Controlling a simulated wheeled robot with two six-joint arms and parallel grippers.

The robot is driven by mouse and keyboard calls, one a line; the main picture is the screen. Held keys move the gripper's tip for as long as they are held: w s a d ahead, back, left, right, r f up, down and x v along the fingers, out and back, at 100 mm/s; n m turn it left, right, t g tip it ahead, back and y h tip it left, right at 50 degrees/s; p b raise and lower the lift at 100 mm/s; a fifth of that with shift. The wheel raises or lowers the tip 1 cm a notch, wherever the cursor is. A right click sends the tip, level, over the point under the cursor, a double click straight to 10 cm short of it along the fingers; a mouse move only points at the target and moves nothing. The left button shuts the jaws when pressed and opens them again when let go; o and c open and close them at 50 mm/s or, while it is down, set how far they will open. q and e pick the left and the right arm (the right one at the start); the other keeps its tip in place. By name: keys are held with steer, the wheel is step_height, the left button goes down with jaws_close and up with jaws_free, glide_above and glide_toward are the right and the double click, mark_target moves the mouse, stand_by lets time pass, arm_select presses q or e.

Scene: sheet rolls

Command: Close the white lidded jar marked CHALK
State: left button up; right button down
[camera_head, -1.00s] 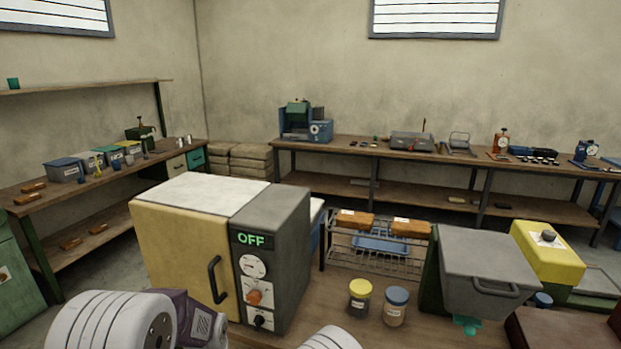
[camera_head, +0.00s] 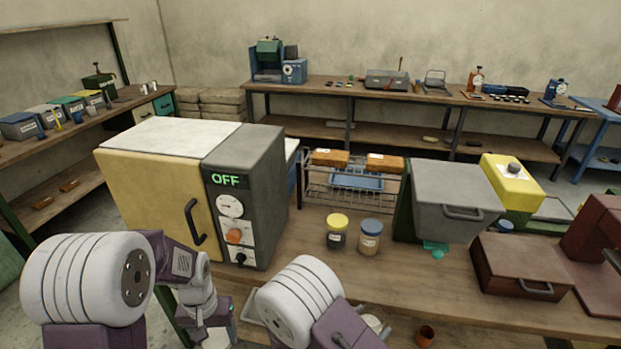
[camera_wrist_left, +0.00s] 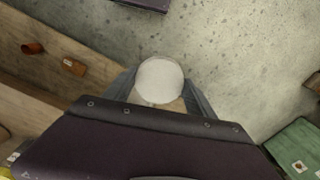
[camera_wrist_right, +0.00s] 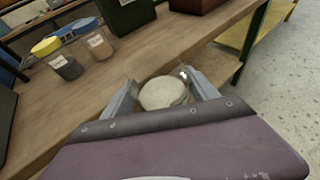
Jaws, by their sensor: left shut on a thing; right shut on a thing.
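My left gripper (camera_wrist_left: 160,98) is shut on a flat, white, round piece that looks like the jar's lid (camera_wrist_left: 160,80). It is held in front of the bench, with floor behind it in the left wrist view. My right gripper (camera_wrist_right: 160,98) is shut on a round, off-white vessel that looks like the jar (camera_wrist_right: 162,93). Its pale, rough top faces the camera, and it also shows at the bottom of the head view (camera_head: 373,322). The two pieces are apart. No CHALK mark is readable, and the fingers are mostly hidden in the head view.
The yellow and grey oven (camera_head: 190,190) stands left on the bench (camera_head: 450,285). A yellow-lidded jar (camera_head: 337,231) and a blue-lidded jar (camera_head: 369,236) stand beyond my right arm. A small brown cup (camera_head: 425,335) is near the front. A dark red box (camera_head: 520,265) is at right.

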steer(key=shift+a+r, duration=0.1)
steer(key=s+a+r+n+t+y, duration=0.1)
steer(key=a+r+n+t+y, duration=0.2)
steer(key=a+r, duration=0.7)
steer(key=shift+s+a+n+y, duration=0.15)
steer(key=shift+s+n+y, duration=0.15)
steer(key=shift+n+y, duration=0.4)
